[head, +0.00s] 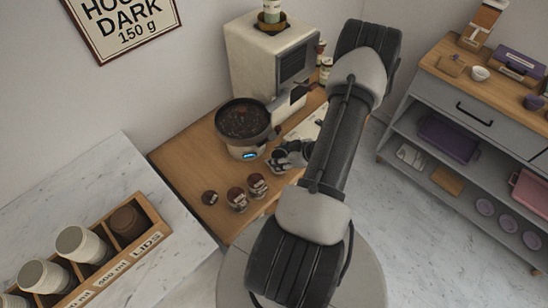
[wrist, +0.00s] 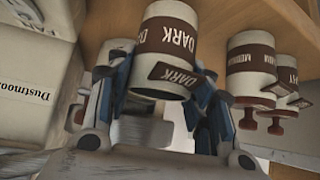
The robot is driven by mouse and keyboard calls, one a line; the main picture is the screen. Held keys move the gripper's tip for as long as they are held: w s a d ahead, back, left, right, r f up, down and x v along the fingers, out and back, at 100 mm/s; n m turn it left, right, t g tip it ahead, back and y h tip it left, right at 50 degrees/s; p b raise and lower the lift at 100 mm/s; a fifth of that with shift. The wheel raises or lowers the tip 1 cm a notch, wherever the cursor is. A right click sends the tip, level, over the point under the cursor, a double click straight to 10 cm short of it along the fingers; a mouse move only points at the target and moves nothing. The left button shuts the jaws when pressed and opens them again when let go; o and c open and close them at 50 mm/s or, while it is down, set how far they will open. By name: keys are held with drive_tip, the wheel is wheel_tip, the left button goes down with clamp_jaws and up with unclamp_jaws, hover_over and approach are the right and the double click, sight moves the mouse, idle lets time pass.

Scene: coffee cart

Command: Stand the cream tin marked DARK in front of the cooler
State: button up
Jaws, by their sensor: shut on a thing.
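The cream tin marked DARK (wrist: 165,38) has a brown band and a jutting brown DARK label. It is between the blue-grey fingers of my gripper (wrist: 160,112) in the wrist view, which looks upside down. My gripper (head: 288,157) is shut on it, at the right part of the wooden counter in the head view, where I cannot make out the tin. What looks like the cooler, a round dark pan of beans (head: 243,119) on a cream base with a blue display, stands just left of and behind my gripper.
Two banded tins (head: 258,185) (head: 237,199) and a small dark round item (head: 210,198) stand near the counter's front. One neighbouring tin in the wrist view (wrist: 251,62) appears marked MEDIUM. A cream machine (head: 262,60) stands behind. The counter's left part (head: 185,165) is clear.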

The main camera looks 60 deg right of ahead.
drive_tip(key=shift+w+f+b, duration=0.25)
drive_tip(key=shift+w+f, duration=0.05)
drive_tip(key=shift+w, duration=0.3)
drive_tip(key=shift+w+f+b, duration=0.25)
drive_tip(key=shift+w+f, duration=0.05)
drive_tip(key=shift+w, duration=0.25)
drive_tip(key=shift+f, duration=0.35)
drive_tip(key=o, duration=1.3)
drive_tip(key=shift+r, duration=0.15)
drive_tip(key=shift+s+r, duration=0.25)
drive_tip(key=p+v, duration=0.4)
drive_tip(key=v, duration=0.7)
drive_tip(key=shift+s+a+r, duration=0.1)
drive_tip(key=shift+s+r, duration=0.05)
drive_tip(key=shift+s, duration=0.05)
